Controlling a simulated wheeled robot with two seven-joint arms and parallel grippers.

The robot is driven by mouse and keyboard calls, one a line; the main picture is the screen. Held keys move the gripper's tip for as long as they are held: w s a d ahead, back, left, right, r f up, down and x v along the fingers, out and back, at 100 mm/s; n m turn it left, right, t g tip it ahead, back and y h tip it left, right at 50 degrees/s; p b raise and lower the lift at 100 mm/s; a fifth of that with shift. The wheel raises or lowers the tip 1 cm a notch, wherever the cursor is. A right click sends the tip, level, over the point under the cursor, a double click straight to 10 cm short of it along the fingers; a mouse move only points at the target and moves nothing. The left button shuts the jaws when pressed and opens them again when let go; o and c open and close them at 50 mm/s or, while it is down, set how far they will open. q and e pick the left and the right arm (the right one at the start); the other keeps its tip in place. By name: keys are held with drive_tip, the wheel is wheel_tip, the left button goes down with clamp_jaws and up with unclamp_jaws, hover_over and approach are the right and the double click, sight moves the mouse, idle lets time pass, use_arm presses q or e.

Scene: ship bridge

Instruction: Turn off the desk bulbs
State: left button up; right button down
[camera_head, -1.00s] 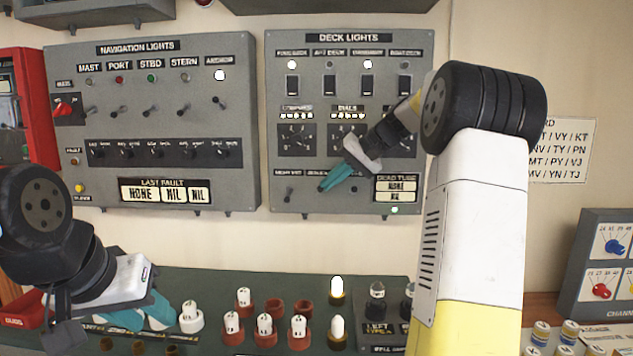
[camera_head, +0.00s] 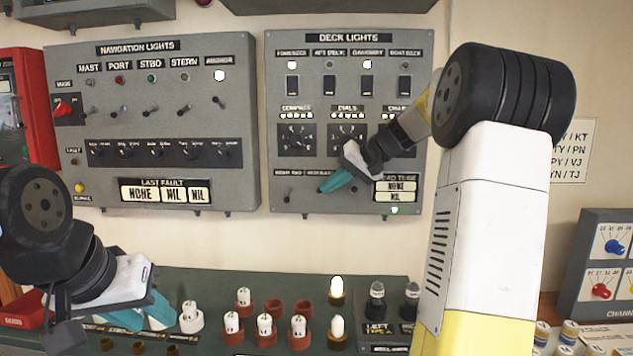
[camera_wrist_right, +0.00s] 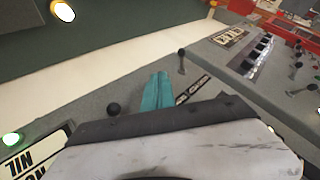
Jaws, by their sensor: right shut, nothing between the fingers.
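Two lit white bulbs, the upper bulb (camera_head: 337,287) and the lower bulb (camera_head: 337,328), stand in sockets on the green desk (camera_head: 225,285). The DECK LIGHTS panel (camera_head: 348,90) has several rocker switches, dials and a small lever (camera_head: 288,195) at lower left. My right gripper (camera_head: 328,186) is shut and empty before the panel's lower part. In the right wrist view its teal fingers (camera_wrist_right: 155,92) lie together between two black-knobbed levers, the near one (camera_wrist_right: 113,108) and the far one (camera_wrist_right: 181,57). My left gripper (camera_head: 148,318) looks open above the desk, left of a white bulb (camera_head: 190,312).
The NAVIGATION LIGHTS panel (camera_head: 150,125) is on the wall at left. Several unlit white bulbs stand in red sockets (camera_head: 264,335). Dark bulbs (camera_head: 377,290) sit at right. A knob box (camera_head: 605,260) is at far right. Foredeck lamp (camera_head: 292,64) and green lamp (camera_head: 394,210) glow.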

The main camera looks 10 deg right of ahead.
drive_tip(key=shift+s+a+f+n+t, duration=0.15)
drive_tip(key=shift+f+n+t, duration=0.1)
drive_tip(key=shift+f+t, duration=0.25)
drive_tip(key=shift+s+f+n+t, duration=0.15)
drive_tip(key=shift+f+n+t, duration=0.1)
drive_tip(key=shift+f+t, duration=0.25)
drive_tip(key=shift+r, duration=0.8)
